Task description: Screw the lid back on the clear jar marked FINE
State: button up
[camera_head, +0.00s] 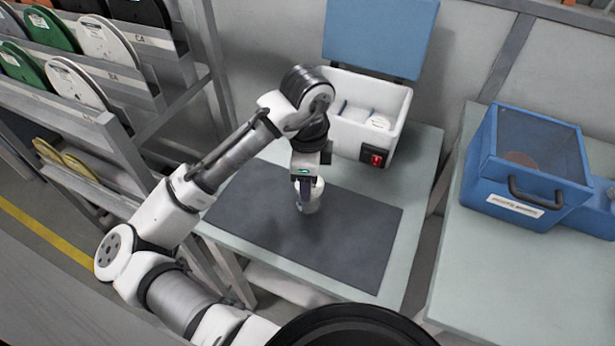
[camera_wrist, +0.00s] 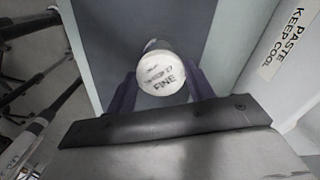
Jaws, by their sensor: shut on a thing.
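A small pale jar (camera_head: 314,199) is at the dark mat, upright or nearly so, under my gripper (camera_head: 305,195). In the wrist view its round white top (camera_wrist: 161,73) faces the camera and bears handwriting and the word FINE. My gripper's two purple fingers (camera_wrist: 160,95) are on either side of it, shut on it. In the head view a finger covers part of the jar's side and reaches low along it. I cannot tell whether the white top is seated fully, nor whether the jar touches the mat.
The dark mat (camera_head: 352,248) lies on a pale table and is otherwise clear. A white cooler (camera_head: 345,137) with its blue lid raised (camera_head: 380,35) stands behind, with white-topped items inside. A blue bin (camera_head: 525,165) sits on the right table. A spool rack (camera_head: 90,110) stands left.

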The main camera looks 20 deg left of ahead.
dwell(0.3)
jog(key=m, duration=0.4)
jog(key=shift+w+b, duration=0.1)
jog(key=shift+b, duration=0.25)
jog(key=o, duration=1)
jog(key=shift+c, duration=1.1)
jog(key=shift+r, duration=0.15)
jog(key=shift+r+p, duration=1.15)
jog(key=shift+p, duration=0.05)
